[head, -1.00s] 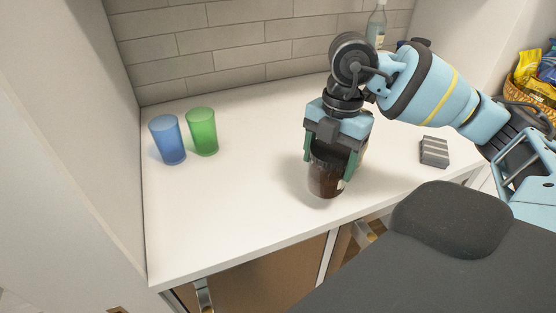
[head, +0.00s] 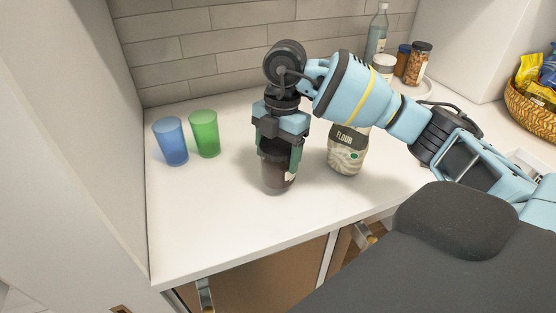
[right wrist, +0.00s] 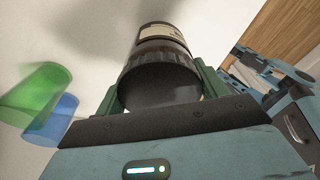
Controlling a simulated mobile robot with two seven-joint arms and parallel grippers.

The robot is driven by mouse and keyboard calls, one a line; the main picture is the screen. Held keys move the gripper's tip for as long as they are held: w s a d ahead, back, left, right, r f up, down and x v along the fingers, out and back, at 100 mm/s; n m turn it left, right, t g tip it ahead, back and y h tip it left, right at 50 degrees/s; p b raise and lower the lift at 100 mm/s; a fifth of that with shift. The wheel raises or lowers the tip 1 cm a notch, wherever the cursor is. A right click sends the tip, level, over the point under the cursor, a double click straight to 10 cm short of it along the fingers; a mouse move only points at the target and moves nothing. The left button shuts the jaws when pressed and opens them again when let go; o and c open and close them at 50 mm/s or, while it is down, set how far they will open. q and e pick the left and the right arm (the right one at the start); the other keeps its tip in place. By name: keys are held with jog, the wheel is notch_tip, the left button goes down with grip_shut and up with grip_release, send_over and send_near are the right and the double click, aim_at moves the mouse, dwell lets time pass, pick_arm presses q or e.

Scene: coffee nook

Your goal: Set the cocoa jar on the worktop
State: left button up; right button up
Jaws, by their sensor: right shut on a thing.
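The cocoa jar (head: 276,177) is a clear jar with dark brown contents and a pale label. My right gripper (head: 279,150) is shut on its upper part and holds it upright over the front middle of the white worktop (head: 215,215). I cannot tell whether the jar's base touches the surface. In the right wrist view the jar (right wrist: 160,55) sits between the green finger pads, its dark lid towards the camera. My left gripper is not in view.
A blue cup (head: 171,142) and a green cup (head: 205,134) stand to the left. A flour jar (head: 347,155) stands close on the right, partly behind my arm. A bottle (head: 377,35) and jars (head: 418,62) are at the back right. The front left worktop is clear.

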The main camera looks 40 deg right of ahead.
jog(key=shift+d+f, duration=0.1)
jog(key=shift+f, duration=1.15)
jog(key=o, duration=1.2)
jog(key=shift+f, duration=0.15)
jog(key=r, duration=0.4)
jog(key=d+r, duration=0.1)
jog(key=r, duration=0.7)
jog(key=shift+w+d+r+p, duration=0.15)
jog(key=shift+p, duration=0.2)
